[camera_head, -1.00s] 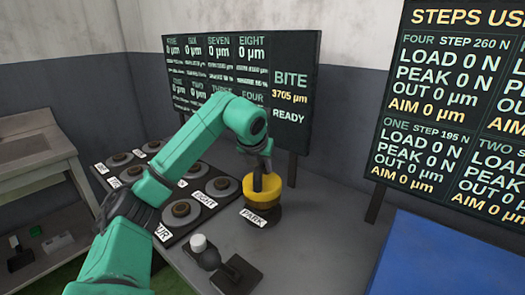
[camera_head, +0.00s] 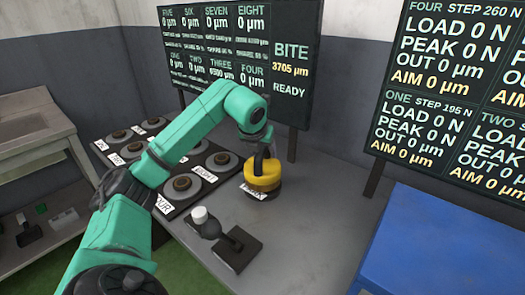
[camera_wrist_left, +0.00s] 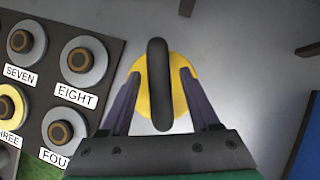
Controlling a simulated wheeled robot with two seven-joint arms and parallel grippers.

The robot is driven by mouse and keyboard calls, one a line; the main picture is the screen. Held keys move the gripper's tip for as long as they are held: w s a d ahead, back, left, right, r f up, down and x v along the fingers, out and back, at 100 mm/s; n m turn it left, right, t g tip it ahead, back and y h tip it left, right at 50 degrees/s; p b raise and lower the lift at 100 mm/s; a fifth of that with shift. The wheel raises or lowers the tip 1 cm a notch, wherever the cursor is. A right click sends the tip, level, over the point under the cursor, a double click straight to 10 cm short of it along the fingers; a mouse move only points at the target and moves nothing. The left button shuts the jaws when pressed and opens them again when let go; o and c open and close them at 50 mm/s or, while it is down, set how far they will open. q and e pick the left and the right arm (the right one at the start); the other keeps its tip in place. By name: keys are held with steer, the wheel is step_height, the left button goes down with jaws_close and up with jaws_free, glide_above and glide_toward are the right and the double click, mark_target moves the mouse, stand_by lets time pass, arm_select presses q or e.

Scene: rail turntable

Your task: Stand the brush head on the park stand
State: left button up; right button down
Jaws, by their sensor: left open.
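The brush head, a yellow round block (camera_head: 262,178) with a dark upright handle, sits upright on the dark round park stand (camera_head: 266,195) in the head view. The PARK label is at its front. In the left wrist view, the yellow block (camera_wrist_left: 146,95) lies beneath the dark handle (camera_wrist_left: 158,85). My left gripper (camera_head: 260,150) is above the brush head, and its fingers (camera_wrist_left: 160,80) are spread with gaps on both sides of the handle. The contact between block and stand is mostly hidden. My right gripper is not in view.
A dark board with several round grey pads (camera_head: 184,186) and number labels lies left of the stand. A white-tipped device (camera_head: 200,216) and a dark plate (camera_head: 236,250) are in front. A blue surface (camera_head: 440,250) is at right. Grey tabletop (camera_head: 300,225) is clear between.

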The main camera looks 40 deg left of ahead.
arm_select(q)
steer(key=v, duration=1.2)
